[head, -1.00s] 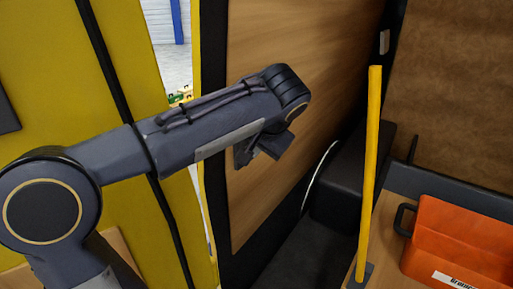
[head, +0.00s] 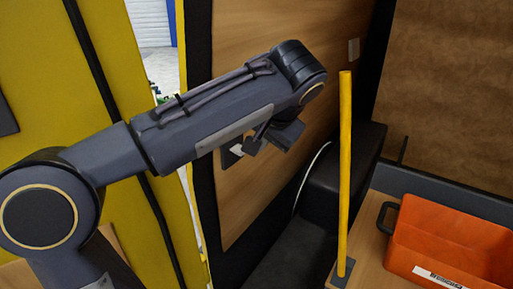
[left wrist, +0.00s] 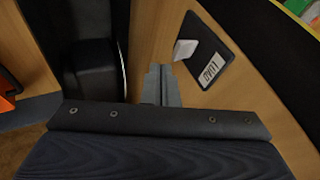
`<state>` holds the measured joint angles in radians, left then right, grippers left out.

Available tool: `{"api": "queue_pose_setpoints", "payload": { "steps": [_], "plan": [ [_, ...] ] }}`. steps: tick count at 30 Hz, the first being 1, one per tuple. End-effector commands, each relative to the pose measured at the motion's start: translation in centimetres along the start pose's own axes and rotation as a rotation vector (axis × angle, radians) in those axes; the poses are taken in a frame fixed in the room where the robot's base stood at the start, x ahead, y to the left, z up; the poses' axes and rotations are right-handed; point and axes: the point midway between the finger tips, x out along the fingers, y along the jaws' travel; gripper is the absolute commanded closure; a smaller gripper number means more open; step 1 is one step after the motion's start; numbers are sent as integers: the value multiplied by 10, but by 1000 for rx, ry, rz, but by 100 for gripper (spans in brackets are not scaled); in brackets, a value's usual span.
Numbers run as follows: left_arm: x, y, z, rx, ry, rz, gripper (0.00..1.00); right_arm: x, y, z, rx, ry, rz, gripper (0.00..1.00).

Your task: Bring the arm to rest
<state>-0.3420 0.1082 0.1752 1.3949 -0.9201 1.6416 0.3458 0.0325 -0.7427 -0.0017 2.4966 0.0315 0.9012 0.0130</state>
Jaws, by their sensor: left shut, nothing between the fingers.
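My left arm reaches in from the left in the head view, in front of a wood-faced panel (head: 270,75). Its left gripper (head: 272,136) is small and partly hidden under the wrist. In the left wrist view the fingers of the left gripper (left wrist: 161,84) are together with nothing between them. A dark switch plate (left wrist: 217,50) with a white lever (left wrist: 185,49) and a white label is on the wood panel beside the fingertips. In the head view, the plate (head: 229,157) shows partly behind the gripper. My right gripper is in neither view.
A yellow pole (head: 345,170) stands upright right of the arm. An orange crate (head: 450,240) sits on a wooden surface at the right. A black box-like form (head: 345,175) lies behind the pole. A yellow panel (head: 100,90) stands at the left, beside a narrow opening.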

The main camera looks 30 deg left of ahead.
Motion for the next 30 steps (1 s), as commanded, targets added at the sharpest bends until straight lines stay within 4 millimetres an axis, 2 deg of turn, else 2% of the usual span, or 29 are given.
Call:
{"api": "queue_pose_setpoints", "payload": {
  "steps": [3,9,16,19,20,23,25,30],
  "plan": [
    [-21,4,0,1,5,2,100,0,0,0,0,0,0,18],
    [-42,6,0,2,2,0,100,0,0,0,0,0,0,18],
    [-44,6,2,3,0,3,100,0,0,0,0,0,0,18],
    [-34,4,15,18,-6,36,100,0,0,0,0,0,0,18],
    [-29,3,23,24,-7,56,100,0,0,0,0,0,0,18],
    [-4,8,62,45,-20,161,100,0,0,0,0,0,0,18],
    [17,18,98,41,-25,266,100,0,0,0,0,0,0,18],
    [54,62,187,-70,-13,530,100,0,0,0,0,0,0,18]
  ]
}}
